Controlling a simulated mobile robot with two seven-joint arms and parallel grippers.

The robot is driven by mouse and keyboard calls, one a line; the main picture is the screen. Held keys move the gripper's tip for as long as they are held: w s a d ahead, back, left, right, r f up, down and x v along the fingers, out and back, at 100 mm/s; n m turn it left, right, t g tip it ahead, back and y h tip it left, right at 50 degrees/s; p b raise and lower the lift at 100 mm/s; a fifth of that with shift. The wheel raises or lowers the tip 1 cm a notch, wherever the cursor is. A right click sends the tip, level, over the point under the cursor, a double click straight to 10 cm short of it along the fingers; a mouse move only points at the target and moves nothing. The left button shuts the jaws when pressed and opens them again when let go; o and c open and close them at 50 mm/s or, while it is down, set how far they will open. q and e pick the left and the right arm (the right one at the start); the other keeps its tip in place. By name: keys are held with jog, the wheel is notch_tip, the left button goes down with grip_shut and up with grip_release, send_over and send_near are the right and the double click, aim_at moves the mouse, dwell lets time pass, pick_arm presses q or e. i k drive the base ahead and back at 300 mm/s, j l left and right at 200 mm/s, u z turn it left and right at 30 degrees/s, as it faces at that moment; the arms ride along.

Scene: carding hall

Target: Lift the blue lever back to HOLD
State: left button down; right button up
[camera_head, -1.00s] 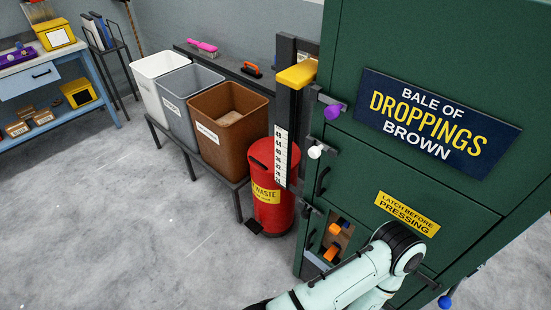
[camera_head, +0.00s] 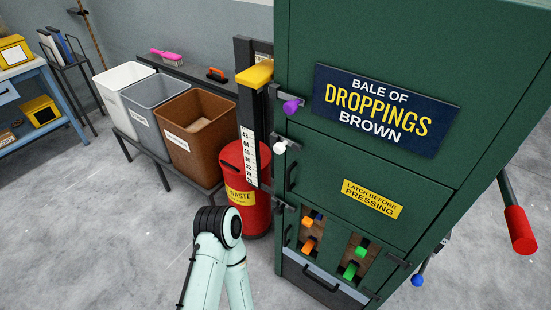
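The blue lever shows as a small blue ball knob (camera_head: 418,280) low beside the right side of the green press (camera_head: 300,60). A dark arm seems to run up and right from it. Its pivot and any HOLD marking cannot be made out. Nothing of mine touches the knob. One of my pale green arms rises at the bottom left of centre, well left of the lever. Neither gripper shows.
A long lever with a red grip (camera_head: 520,230) sticks out at the press's right side, above the blue knob. Purple (camera_head: 292,106) and white (camera_head: 279,147) knobs sit on its left edge. A red waste bin (camera_head: 247,180) stands left. Floor at far right is clear.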

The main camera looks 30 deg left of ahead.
aim_at(417, 280)
jog(key=u, duration=0.85)
jog(key=z, duration=0.4)
jog(key=l+z, duration=0.1)
jog(key=z, duration=0.25)
jog(key=i+z, duration=0.1)
jog(key=z, duration=0.65)
jog(key=i+l+u, duration=0.3)
jog(key=u, duration=0.2)
jog(key=i+l+u, duration=0.2)
jog(key=l+u, duration=0.3)
jog(key=j, duration=0.1)
